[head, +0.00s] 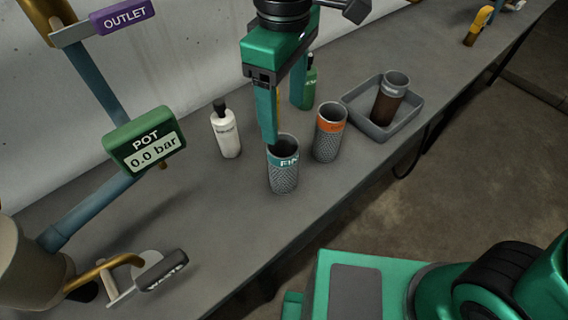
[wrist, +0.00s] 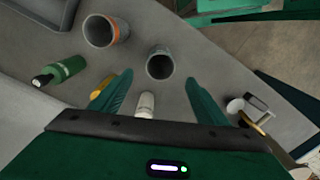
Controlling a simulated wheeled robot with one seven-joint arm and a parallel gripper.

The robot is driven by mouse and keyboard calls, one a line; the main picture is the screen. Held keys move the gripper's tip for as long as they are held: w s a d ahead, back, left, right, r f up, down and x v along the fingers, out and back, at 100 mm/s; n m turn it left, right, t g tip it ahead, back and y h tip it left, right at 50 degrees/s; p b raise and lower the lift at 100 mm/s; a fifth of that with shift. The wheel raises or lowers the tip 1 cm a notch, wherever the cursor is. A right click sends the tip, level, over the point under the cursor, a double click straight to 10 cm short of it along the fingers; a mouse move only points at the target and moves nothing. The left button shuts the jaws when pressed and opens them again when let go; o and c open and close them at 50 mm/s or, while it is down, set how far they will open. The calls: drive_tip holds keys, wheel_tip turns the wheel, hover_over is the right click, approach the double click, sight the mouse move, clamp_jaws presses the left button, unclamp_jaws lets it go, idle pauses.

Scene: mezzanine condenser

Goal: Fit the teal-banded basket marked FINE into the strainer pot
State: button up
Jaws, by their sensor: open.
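The teal-banded basket (head: 284,178) stands upright on the bench, a grey mesh cylinder with an open top; part of its lettering shows, reading "FIN". In the wrist view the basket (wrist: 160,66) lies just beyond and between the fingertips. My gripper (head: 284,122) is open and empty. One finger hangs close to the basket's rim in the head view; I cannot tell whether they touch. The gripper (wrist: 159,78) shows both fingers apart in the wrist view. A beige vessel (head: 28,275), perhaps the strainer pot, is cut off at the lower left; its opening is not seen.
An orange-banded basket (head: 330,140) stands right of the teal one. A grey tray (head: 352,108) holds a brown-stained basket (head: 391,95). A white bottle (head: 226,135) and a green bottle (head: 309,85) stand behind. A POT gauge (head: 145,142) reads 0.0 bar. Bench space left of the basket is clear.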

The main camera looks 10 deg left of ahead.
sight(283, 139)
drive_tip(key=shift+f, duration=4.2)
drive_tip(key=c, duration=1.5)
drive_tip(key=shift+c, duration=0.2)
drive_tip(key=shift+a+r, duration=0.1)
drive_tip(key=shift+r, duration=0.05)
